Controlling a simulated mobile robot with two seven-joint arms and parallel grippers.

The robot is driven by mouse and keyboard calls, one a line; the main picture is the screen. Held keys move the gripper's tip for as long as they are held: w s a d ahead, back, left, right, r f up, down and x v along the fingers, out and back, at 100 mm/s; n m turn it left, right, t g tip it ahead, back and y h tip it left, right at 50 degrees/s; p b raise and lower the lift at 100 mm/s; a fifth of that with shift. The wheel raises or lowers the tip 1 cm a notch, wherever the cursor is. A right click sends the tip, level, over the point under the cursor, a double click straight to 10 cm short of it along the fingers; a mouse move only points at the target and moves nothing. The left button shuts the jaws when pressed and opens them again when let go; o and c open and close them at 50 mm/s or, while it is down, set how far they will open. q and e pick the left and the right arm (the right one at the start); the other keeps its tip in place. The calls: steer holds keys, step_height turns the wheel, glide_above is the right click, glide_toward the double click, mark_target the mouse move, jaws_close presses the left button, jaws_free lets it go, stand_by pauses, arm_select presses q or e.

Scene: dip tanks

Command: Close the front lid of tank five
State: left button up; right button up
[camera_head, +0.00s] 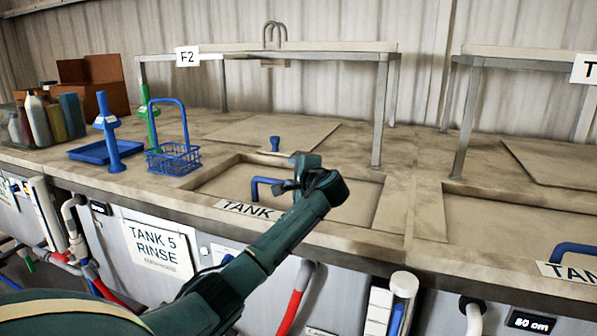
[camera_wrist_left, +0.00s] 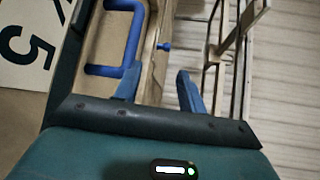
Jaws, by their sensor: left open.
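Tank five's front lid (camera_head: 330,197) is a beige panel framed by a recess in the worktop. Its blue bar handle (camera_head: 262,187) stands at the front left, behind a partly hidden "TANK" label (camera_head: 245,209). I cannot tell from this angle whether the lid sits fully down. My left gripper (camera_head: 296,170) is over the lid, just right of the handle. In the left wrist view, the handle (camera_wrist_left: 131,42) is beyond and left of the open, empty fingers (camera_wrist_left: 158,88), apart from them. The label with a 5 (camera_wrist_left: 25,45) is at the left edge. My right gripper is out of view.
A rear lid (camera_head: 310,132) with a blue knob (camera_head: 275,143) lies behind. A metal rack (camera_head: 380,110) stands over the back. A blue basket (camera_head: 174,155), blue tray (camera_head: 100,152) and bottles (camera_head: 40,120) are at left. Another tank (camera_head: 510,225) is at right.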

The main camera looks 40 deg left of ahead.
arm_select(q)
steer(key=shift+p+v, duration=0.6)
steer(key=shift+v, duration=1.05)
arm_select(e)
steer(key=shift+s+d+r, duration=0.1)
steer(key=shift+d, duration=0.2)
arm_select(q)
steer(key=shift+f, duration=0.15)
